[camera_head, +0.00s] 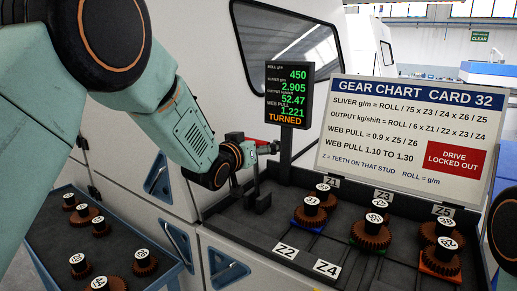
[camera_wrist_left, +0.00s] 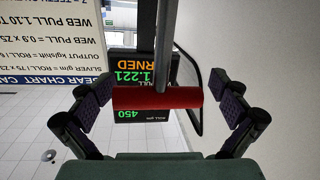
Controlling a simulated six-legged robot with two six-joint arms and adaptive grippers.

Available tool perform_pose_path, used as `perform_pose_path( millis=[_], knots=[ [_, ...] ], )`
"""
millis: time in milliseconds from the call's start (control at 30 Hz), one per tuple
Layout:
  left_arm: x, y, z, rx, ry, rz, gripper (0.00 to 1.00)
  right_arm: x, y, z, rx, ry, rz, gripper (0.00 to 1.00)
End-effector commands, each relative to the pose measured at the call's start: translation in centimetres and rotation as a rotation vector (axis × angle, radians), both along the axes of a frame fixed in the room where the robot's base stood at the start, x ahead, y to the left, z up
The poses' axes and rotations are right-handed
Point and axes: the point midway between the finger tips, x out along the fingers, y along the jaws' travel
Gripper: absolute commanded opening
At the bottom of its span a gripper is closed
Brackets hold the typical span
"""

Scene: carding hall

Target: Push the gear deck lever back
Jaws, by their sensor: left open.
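The gear deck lever shows in the left wrist view as a red cylindrical grip (camera_wrist_left: 157,98) on a grey rod. In the head view a small red part (camera_head: 257,142) of it shows behind my left gripper (camera_head: 262,168); the rest is mostly hidden. My left gripper is open. In the left wrist view its two fingers (camera_wrist_left: 162,88) stand apart on either side of the red grip, with gaps at both ends. Only a joint of my right arm shows at the right edge; its gripper is out of view.
A display (camera_head: 289,95) reading TURNED stands behind my left gripper. A gear chart board (camera_head: 405,135) stands at the right. A tray (camera_head: 50,235) of loose gears is at the lower left.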

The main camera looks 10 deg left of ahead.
Motion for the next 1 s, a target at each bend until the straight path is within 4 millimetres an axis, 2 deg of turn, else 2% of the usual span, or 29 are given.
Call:
perform_pose_path(
  millis=[267,433,1000],
  knots=[
    [-0.2,-0.1,-0.5,0.006,0.011,-0.003,1.00,0.0,0.0,0.0,0.000,0.000,0.000,0.40],
    [-1.2,0.1,-0.4,0.006,0.011,-0.003,1.00,0.0,0.0,0.0,0.000,0.000,0.000,0.40],
    [-9.9,2.1,0.8,0.003,0.008,-0.002,1.00,0.0,0.0,0.0,0.000,0.000,0.000,0.40]
  ],
)
